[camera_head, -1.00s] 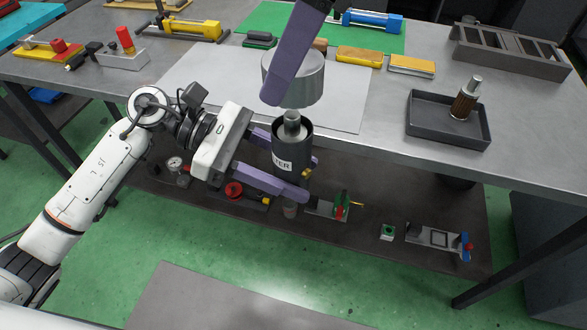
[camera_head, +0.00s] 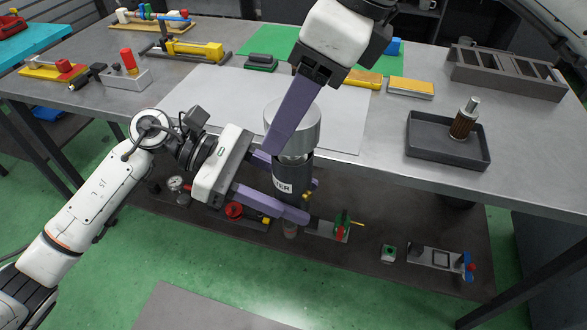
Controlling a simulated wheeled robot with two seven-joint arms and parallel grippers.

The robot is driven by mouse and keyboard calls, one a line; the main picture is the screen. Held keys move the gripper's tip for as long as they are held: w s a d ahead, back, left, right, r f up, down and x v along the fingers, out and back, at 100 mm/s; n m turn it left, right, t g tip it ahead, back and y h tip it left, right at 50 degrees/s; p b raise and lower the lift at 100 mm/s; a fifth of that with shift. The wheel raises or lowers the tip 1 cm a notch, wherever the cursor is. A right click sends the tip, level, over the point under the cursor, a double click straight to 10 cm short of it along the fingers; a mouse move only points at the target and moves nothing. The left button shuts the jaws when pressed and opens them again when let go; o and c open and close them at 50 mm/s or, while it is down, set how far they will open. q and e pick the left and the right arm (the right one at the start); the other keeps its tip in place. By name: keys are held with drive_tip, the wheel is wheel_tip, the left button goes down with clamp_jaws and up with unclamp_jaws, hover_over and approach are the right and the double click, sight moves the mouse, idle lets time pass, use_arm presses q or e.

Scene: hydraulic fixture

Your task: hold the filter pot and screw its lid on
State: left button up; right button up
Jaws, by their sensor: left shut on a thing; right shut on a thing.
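The filter pot (camera_head: 292,181) is a dark upright cylinder with a white label, held in front of the table's front edge. My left gripper (camera_head: 285,188) comes in from the left and is shut around its body with purple fingers. The lid (camera_head: 304,132) is a silver-grey wide cap directly on top of the pot, covering its mouth. My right gripper (camera_head: 292,128) comes down from above and is shut on the lid. One right finger is in front of the lid; the other is hidden. Whether the threads are engaged cannot be seen.
A dark tray (camera_head: 425,152) with a brown filter cartridge (camera_head: 464,120) stands at the right of the table. A grey slotted rack (camera_head: 510,75) is behind it. A pale sheet (camera_head: 215,95) lies behind the pot. A lower shelf (camera_head: 370,255) below holds several small fixtures.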

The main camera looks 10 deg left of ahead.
sight(293, 181)
drive_tip(key=shift+f, duration=0.1)
idle(0.3)
drive_tip(key=shift+f, duration=0.8)
drive_tip(key=shift+f, duration=0.55)
